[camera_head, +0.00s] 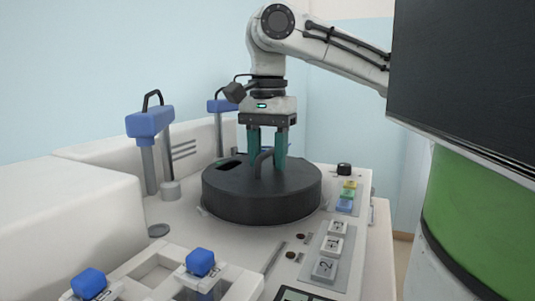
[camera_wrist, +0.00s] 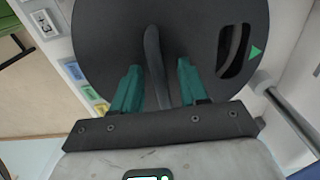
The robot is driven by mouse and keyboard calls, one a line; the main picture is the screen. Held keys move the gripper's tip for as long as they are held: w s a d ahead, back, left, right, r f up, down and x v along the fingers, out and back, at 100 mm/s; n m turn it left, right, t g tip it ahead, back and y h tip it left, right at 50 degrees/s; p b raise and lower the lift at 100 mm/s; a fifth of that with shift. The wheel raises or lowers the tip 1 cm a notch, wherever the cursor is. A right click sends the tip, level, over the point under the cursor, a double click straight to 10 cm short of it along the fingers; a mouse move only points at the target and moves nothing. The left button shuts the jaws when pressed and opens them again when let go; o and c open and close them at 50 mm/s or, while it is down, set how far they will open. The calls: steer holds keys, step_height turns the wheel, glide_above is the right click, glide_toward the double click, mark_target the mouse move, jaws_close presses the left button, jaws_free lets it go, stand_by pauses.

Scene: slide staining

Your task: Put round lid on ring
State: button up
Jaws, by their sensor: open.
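The round lid (camera_head: 262,204) is a dark grey disc with an arched handle (camera_head: 264,162) at its middle and a slot near its edge. It sits level on the white machine's top. In the wrist view the lid (camera_wrist: 100,40) fills the upper middle, with its slot and a green triangle mark at the right. My gripper (camera_head: 267,163) points straight down over the lid. Its two green fingers stand on either side of the handle, open, with gaps to it in the wrist view (camera_wrist: 154,85). The ring is not visible; the lid may cover it.
Two blue-topped posts (camera_head: 149,122) stand behind and left of the lid. Coloured buttons (camera_head: 347,196) and a grey keypad (camera_head: 328,252) lie to its right. Blue-knobbed trays (camera_head: 200,262) are in front. A dark screen (camera_head: 465,80) hangs at the right.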

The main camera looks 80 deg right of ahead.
steer(key=shift+r, duration=0.1)
step_height(320, 180, up, 12)
steer(key=p, duration=0.2)
steer(key=shift+p, duration=0.3)
